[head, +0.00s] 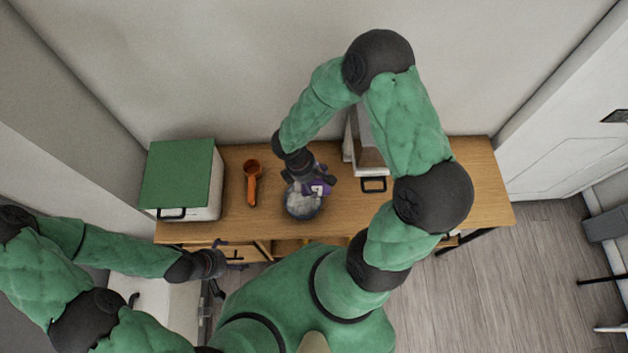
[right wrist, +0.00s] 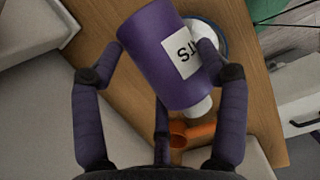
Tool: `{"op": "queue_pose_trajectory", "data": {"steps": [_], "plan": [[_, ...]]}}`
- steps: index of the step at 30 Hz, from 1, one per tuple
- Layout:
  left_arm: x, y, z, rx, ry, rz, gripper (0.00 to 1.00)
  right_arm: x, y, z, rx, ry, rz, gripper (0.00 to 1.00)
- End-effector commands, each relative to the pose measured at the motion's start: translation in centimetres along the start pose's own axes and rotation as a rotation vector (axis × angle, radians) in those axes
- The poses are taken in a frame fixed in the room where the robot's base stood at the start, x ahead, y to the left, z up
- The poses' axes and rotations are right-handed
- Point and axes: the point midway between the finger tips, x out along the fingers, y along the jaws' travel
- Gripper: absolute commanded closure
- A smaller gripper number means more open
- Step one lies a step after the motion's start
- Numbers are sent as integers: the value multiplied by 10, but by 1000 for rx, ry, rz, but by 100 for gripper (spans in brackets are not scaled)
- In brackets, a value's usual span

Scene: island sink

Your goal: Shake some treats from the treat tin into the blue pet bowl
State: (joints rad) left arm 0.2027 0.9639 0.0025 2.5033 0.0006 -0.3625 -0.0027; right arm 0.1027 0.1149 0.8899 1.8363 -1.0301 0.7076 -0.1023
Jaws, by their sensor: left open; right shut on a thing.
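The purple treat tin (head: 321,188), with a white label, is in my right gripper (head: 309,182), over the far right part of the blue pet bowl (head: 301,212) in the head view. In the right wrist view the tin (right wrist: 160,58) lies tilted between the fingers, and part of the bowl's blue rim (right wrist: 222,36) shows behind it. The bowl looks pale inside; I cannot tell whether treats lie in it. My left gripper (head: 228,257) is open and empty, in front of the table's front edge at the left.
An orange scoop (head: 252,184) lies left of the bowl on the wooden table (head: 420,205). A green-topped white box (head: 180,175) stands at the left end. A pale box-like thing with a dark handle (head: 374,184) stands right of the bowl. The table's right end is clear.

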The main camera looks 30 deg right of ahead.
Motion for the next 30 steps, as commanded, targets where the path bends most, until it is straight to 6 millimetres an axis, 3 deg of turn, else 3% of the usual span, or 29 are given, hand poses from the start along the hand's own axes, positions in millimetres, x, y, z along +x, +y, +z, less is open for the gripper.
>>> {"op": "queue_pose_trajectory", "data": {"steps": [5,15,30], "plan": [[13,-5,-1,0,0,0,0,14,-1,-9,-3,-170,11,64],[32,-12,-1,0,0,0,0,15,-1,-15,3,-416,23,64],[34,-12,-1,0,0,0,0,13,-1,-15,6,-468,25,64]]}}
